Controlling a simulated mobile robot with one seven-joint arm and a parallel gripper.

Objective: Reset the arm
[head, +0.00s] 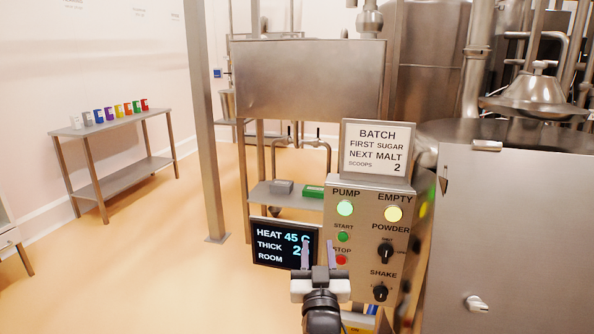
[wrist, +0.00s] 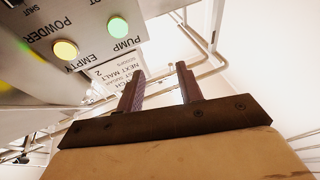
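My gripper (head: 318,246) is in front of the control panel (head: 366,215), low in the middle of the head view. Its two fingers point up and stand apart, with nothing visible between them. The wrist view also shows the gripper (wrist: 157,76) with both fingers apart and empty. Behind the fingers there, the panel with its lit PUMP and EMPTY lamps appears upside down at upper left. In the head view the gripper covers part of the display (head: 284,243), which reads HEAT 45, and the panel's lower left edge.
A batch sign (head: 374,149) tops the panel, reading FIRST SUGAR, NEXT MALT, SCOOPS 2. A large steel cabinet (head: 515,240) stands close on the right. A steel post (head: 206,120) and a side table (head: 120,178) with several coloured containers are left. Open floor lies between.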

